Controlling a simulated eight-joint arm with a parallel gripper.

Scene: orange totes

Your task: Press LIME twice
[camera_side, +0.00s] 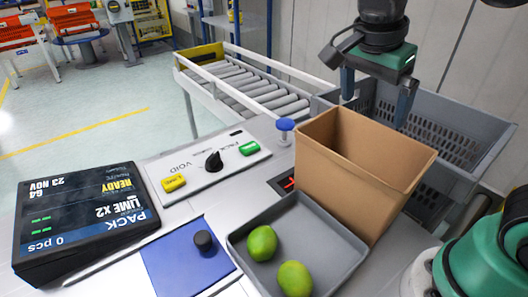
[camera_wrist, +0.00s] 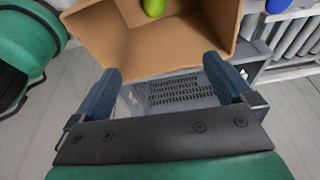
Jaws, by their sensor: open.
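My gripper (camera_side: 376,97) is open and empty, pointing down above the back of a brown open carton (camera_side: 350,190). In the wrist view, my gripper (camera_wrist: 162,66) has its fingers wide apart over the carton's edge. A yellow button (camera_side: 174,183) and a green button (camera_side: 249,148) sit on a white panel, with a black knob (camera_side: 213,161) between them. Their small labels are hard to read. A tilted display (camera_side: 85,222) reads PACK LIME X2, READY, 0 pcs. Two limes (camera_side: 262,243) (camera_side: 295,279) lie in a grey tray (camera_side: 345,243). A lime (camera_wrist: 153,7) shows against the carton in the wrist view.
A blue mushroom-shaped button (camera_side: 285,124) stands beside the carton. A blue plate (camera_side: 170,262) carries a black knob (camera_side: 203,240). A grey crate (camera_side: 440,135) lies behind the carton. A roller conveyor (camera_side: 250,86) runs at the back. The space above the button panel is clear.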

